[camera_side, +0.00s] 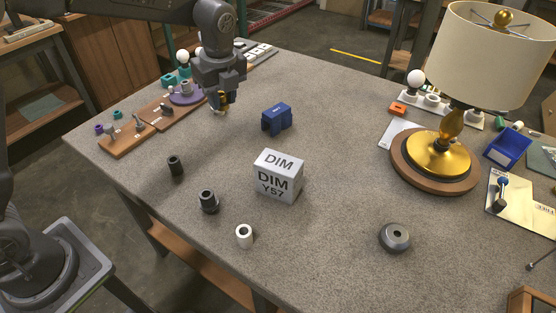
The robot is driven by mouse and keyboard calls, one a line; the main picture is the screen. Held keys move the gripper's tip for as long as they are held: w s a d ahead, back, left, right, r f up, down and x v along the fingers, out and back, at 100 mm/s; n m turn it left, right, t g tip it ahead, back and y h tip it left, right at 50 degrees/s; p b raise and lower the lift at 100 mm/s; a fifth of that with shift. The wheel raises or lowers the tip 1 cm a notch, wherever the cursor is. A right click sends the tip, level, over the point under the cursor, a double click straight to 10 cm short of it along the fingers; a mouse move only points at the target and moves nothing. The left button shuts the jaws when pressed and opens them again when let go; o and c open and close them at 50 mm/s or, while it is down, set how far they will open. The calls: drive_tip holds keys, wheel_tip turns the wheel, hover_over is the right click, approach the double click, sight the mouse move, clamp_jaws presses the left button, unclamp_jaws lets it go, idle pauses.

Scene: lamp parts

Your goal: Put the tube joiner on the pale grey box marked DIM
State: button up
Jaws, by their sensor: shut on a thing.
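My gripper (221,103) hangs at the upper left, above the table and left of the blue block. It is shut on a small brass-coloured piece, which I take to be the tube joiner (223,99); the dark fingers hide part of it. The pale grey box (279,176) stands near the middle of the table, marked DIM on its top and DIM Y57 on its front. Its top is bare. My gripper is apart from the box, up and to the left of it in the picture.
A blue block (277,119) stands behind the box. Two dark cylinders (175,166) (208,202) and a white one (244,236) stand to its left and front. A dark round part (395,237) and a lamp (440,150) are at right. Trays (128,139) line the left edge.

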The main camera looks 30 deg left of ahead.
drive_tip(key=d+r, duration=0.1)
drive_tip(key=d, duration=0.2)
hover_over(278, 161)
drive_tip(key=shift+m, duration=0.4)
wheel_tip(278, 161, down, 7)
drive_tip(key=shift+d+r, duration=0.15)
drive_tip(key=shift+r, duration=0.05)
drive_tip(key=shift+f, duration=2.05)
drive_tip(key=shift+f, duration=0.15)
drive_tip(key=o, duration=0.9)
